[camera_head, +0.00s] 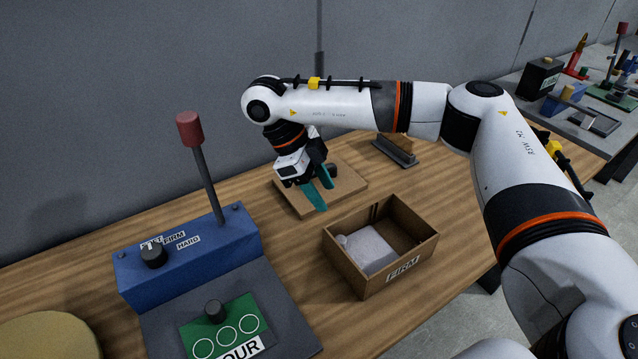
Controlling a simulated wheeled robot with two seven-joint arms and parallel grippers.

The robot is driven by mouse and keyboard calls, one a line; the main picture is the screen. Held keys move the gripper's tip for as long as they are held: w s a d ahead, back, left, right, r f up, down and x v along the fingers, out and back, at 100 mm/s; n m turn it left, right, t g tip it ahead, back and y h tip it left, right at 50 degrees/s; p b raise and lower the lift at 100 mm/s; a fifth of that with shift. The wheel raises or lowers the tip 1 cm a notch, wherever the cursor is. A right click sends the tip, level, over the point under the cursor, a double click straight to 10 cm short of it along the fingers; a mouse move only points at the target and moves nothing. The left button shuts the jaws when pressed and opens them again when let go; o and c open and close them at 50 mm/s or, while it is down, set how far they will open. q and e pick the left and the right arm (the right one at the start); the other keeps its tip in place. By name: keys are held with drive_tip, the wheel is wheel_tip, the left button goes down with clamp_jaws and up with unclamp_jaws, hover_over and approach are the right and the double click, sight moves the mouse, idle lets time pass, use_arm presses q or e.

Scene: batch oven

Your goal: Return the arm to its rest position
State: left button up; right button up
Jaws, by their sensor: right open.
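My right arm comes in from the right and reaches over the wooden table. Its gripper (318,190) has teal fingers that point down and stand apart, with nothing seen between them. It hangs over or near the front edge of a light wooden board (345,177). I cannot tell whether the fingertips touch the board. Behind and left of an open wooden box (340,262), the gripper is clear of it. The box is labelled FIRM and holds a whitish block (370,250). My left gripper is not in view.
A blue press (190,262) with a red-topped lever (190,128) stands at the left. Its grey base bears a green panel (245,312). A round tan thing (45,338) lies at the lower left. A dark holder (393,150) stands behind the board. Another cluttered table is at the upper right.

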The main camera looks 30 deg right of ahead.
drive_tip(key=shift+w+a+r, duration=0.1)
drive_tip(key=shift+w+r, duration=0.05)
drive_tip(key=shift+r, duration=0.2)
idle(0.4)
